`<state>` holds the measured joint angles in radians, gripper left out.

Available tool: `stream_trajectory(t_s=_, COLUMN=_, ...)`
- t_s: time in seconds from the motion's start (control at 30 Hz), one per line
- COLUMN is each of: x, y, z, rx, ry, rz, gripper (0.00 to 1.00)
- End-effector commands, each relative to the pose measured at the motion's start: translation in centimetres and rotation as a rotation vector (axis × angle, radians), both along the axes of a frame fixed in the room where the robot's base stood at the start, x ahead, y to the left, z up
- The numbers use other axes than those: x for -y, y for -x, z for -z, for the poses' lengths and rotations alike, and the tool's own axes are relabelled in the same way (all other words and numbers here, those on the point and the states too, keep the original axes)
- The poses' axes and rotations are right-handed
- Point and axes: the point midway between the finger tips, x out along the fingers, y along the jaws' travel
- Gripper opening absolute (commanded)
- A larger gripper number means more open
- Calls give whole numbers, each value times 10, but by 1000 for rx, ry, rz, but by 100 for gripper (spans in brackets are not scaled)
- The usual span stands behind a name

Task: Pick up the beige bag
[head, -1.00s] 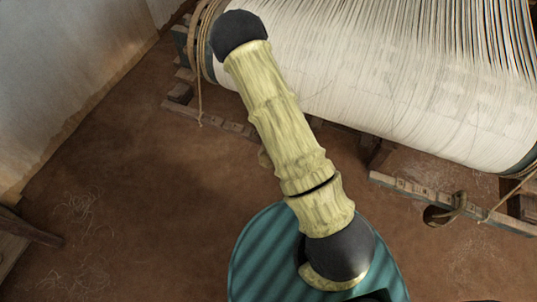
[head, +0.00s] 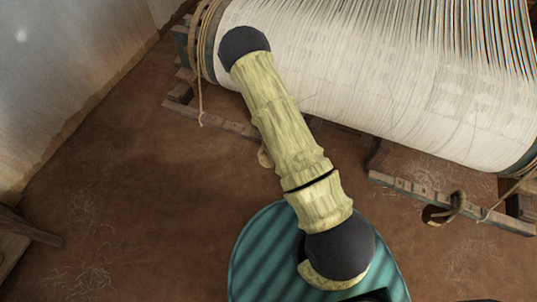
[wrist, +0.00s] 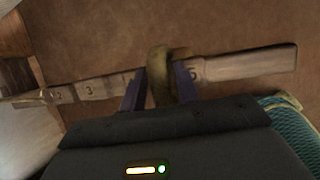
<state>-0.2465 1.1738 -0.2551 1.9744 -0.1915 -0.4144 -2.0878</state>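The beige bag shows in the head view as a small pale edge (head: 265,158) beside my arm, just below the loom's lower beam; most of it is hidden by my arm. In the wrist view a dull olive-brown looped shape (wrist: 159,76), which seems to be the bag, stands between the two fingers of my gripper (wrist: 159,84). The fingers are spread, one on each side of it. I cannot tell whether either finger touches it. My gripper is hidden in the head view.
A wooden beam with numbers (wrist: 90,89) crosses behind the fingers. The loom's large white warp roll (head: 400,90) lies above it. A dark brown looped thing (head: 446,208) hangs at the beam on the right. The brown floor (head: 140,190) at left is clear.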

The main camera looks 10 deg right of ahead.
Motion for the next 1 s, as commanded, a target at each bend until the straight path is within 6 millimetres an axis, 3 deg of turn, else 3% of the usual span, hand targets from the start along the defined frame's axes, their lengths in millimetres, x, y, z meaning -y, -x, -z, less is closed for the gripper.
stream_trajectory(t_s=0.27, x=0, y=0, z=0, rx=0, ry=0, rz=0, gripper=31)
stream_trajectory(t_s=0.43, x=1, y=0, z=0, rx=-1, ry=0, rz=1, gripper=0)
stream_trajectory(t_s=1.0, x=1, y=0, z=0, rx=0, ry=1, rz=1, gripper=0)
